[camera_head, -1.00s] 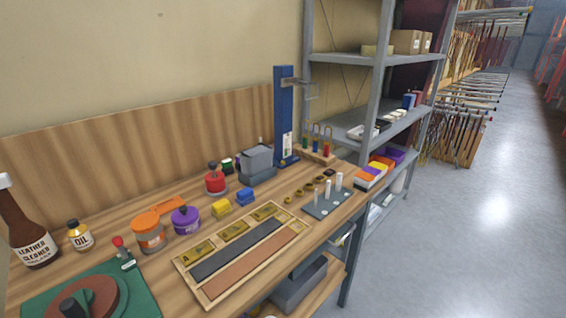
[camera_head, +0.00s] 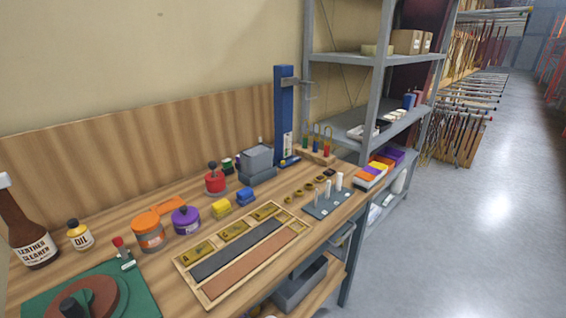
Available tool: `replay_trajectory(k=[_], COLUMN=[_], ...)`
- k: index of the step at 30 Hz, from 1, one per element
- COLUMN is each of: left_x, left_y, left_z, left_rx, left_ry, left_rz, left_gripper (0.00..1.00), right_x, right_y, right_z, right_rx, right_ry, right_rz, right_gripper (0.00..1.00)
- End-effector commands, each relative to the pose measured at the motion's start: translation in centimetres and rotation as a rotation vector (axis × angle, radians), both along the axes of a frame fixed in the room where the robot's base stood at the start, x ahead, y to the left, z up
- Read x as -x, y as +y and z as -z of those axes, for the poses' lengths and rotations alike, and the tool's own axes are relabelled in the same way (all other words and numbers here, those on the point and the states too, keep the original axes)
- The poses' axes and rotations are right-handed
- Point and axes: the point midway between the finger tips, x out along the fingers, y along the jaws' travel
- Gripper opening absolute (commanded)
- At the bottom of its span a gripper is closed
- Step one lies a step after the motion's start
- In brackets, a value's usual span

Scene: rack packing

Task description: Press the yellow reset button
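I cannot make out a thing that is clearly a yellow reset button. A small yellow block-like object (camera_head: 221,209) sits on the wooden workbench (camera_head: 150,278), beside a similar blue one (camera_head: 245,196); at this size I cannot tell whether it is a button. Neither of my grippers shows in the head view.
A wooden tray (camera_head: 213,303) with gold plates and dark and brown strips lies at the bench front. A green base (camera_head: 38,300) with a brown disc is at left. A blue column (camera_head: 284,115) stands at the back by a grey shelf rack (camera_head: 377,80). The right floor is clear.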

Motion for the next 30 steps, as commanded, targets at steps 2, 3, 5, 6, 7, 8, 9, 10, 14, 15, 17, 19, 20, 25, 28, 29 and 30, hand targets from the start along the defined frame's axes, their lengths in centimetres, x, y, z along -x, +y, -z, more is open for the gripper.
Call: replay_trajectory(k=[2,3,5,6,7,8,9,10,14,15,17,19,20,25,28,29,30], left_x=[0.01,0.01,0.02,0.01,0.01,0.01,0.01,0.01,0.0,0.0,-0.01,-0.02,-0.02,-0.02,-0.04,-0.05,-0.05], left_y=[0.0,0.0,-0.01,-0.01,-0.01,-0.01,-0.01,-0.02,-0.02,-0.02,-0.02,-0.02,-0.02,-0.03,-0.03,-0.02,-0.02], left_z=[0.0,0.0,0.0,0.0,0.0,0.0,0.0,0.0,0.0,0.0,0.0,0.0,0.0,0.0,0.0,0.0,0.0], left_rx=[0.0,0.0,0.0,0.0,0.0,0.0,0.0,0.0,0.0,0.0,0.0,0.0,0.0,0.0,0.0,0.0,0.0], left_ry=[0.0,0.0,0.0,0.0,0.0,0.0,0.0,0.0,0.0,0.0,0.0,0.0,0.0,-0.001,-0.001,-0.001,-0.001], left_rz=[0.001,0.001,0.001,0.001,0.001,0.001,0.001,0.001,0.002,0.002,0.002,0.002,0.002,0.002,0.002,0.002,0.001], left_gripper=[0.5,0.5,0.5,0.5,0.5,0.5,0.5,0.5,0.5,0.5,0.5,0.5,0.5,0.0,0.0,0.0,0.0], right_x=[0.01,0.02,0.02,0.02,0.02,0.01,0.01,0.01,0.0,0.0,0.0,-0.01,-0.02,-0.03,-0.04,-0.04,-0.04], right_y=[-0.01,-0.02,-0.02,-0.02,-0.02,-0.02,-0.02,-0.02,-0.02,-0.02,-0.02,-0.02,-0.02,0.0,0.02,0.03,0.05], right_z=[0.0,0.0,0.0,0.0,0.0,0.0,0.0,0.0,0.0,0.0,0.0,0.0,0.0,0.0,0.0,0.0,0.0], right_rx=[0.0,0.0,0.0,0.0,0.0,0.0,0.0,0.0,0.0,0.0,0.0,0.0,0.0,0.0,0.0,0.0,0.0], right_ry=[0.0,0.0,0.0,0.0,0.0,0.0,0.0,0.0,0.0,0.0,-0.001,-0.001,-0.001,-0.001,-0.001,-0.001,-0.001], right_rz=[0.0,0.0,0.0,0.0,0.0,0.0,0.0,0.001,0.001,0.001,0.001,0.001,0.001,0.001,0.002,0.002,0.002], right_gripper=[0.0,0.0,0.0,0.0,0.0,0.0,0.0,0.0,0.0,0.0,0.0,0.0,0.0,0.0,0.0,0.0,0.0])
